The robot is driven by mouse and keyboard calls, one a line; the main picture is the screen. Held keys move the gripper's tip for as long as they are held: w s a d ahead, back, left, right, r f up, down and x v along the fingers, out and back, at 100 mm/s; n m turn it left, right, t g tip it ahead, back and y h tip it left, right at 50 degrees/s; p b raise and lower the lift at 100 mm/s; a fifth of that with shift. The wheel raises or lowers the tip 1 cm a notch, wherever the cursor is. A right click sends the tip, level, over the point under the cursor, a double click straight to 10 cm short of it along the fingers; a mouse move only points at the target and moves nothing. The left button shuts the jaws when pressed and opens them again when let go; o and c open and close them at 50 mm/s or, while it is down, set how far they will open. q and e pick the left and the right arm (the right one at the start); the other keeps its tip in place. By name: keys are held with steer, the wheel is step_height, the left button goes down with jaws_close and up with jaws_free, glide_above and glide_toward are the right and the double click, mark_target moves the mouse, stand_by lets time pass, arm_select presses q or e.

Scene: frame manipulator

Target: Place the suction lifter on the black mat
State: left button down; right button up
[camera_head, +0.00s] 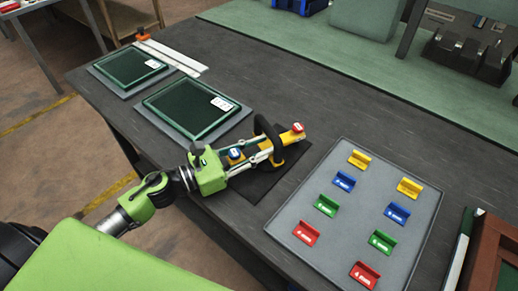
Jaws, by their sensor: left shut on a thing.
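The suction lifter (297,133) has a yellow body with a red and a blue cap and a black curved handle. My left gripper (262,153) reaches in from the left and is shut on the lifter. The lifter appears over the black mat (257,190), which lies near the table's front edge. I cannot tell whether the lifter touches the mat. The gripper and lifter hide part of the mat. My right gripper is not in view.
A grey tray (333,197) with several coloured numbered blocks lies right of the mat. Two green framed panels (187,134) (126,93) lie on grey pads to the left. A white rail (172,56) lies behind them. The dark tabletop (330,100) behind the lifter is clear.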

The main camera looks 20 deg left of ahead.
mark_target(229, 162)
arm_select(q)
steer(key=shift+s+d+f, duration=0.1)
steer(key=shift+s+f, duration=0.1)
steer(key=shift+f, duration=0.35)
steer(key=shift+s+f, duration=0.15)
steer(key=shift+f, duration=0.4)
steer(key=c, duration=1.7)
jaws_free()
steer(key=shift+s+f+g, duration=0.15)
steer(key=shift+s+g, duration=0.05)
steer(key=shift+g, duration=0.1)
steer(key=shift+s+a, duration=0.2)
steer(key=shift+a, duration=0.15)
steer(key=v, duration=0.2)
steer(key=r+v, duration=0.1)
steer(key=v, duration=0.2)
steer(key=shift+s+a+r, duration=0.15)
steer(key=shift+s+a, duration=0.05)
steer(key=shift+a, duration=0.1)
steer(key=shift+s+a+r, duration=0.1)
steer(key=shift+s+a, duration=0.15)
steer(key=shift+a, duration=0.1)
steer(key=shift+s+a+r, duration=0.1)
steer(key=shift+a+r, duration=0.1)
steer(key=shift+r, duration=0.1)
